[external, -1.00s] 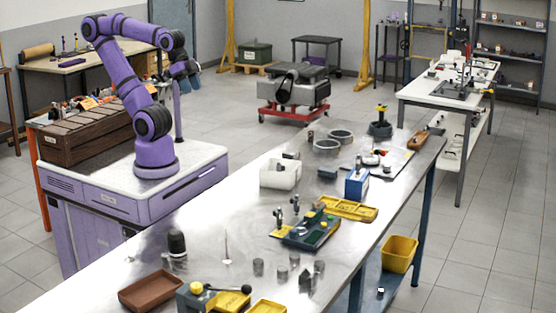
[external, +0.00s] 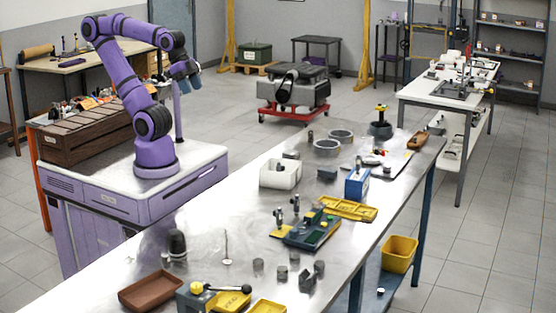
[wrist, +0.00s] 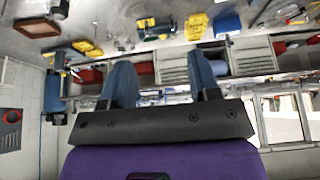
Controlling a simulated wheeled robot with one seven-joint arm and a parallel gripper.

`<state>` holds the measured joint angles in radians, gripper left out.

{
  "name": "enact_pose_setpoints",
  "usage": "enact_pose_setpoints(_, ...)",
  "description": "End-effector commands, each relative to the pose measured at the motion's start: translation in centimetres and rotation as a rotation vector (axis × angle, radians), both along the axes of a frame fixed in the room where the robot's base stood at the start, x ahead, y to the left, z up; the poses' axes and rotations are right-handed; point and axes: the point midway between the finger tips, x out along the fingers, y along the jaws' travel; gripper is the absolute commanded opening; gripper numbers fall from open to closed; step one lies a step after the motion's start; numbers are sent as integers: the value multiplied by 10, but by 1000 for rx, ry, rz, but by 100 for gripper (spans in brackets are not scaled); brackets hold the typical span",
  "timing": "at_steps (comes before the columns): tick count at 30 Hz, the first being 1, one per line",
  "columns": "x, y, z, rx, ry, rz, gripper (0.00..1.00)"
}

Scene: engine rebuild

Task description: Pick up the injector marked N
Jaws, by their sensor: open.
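The bench holds a white bin (external: 280,180), a blue box (external: 357,184), a yellow tray (external: 348,209), a brown tray (external: 150,291) and several small metal cylinders. Bare steel lies at the bench's near-left side. An engine on a red stand (external: 294,112) is on the floor behind.

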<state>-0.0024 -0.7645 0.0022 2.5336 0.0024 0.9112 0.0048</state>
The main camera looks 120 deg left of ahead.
Motion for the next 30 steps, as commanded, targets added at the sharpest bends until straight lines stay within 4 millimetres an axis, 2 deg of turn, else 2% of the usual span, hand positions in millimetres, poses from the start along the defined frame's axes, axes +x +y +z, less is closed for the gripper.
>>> enact_pose_setpoints(4, 4, 0, 1, -2, 6, 1, 56)
enact_pose_setpoints(8, 24, 0, 5, -12, 29, 7, 56)
enact_pose_setpoints(13, 70, 2, 9, -33, 79, 25, 56)
enact_pose_setpoints(19, 129, 3, 3, -55, 136, 48, 56)
enact_pose_setpoints(26, 198, 5, -19, -70, 204, 79, 56)
enact_pose_setpoints(30, 239, 7, -40, -76, 244, 99, 56)
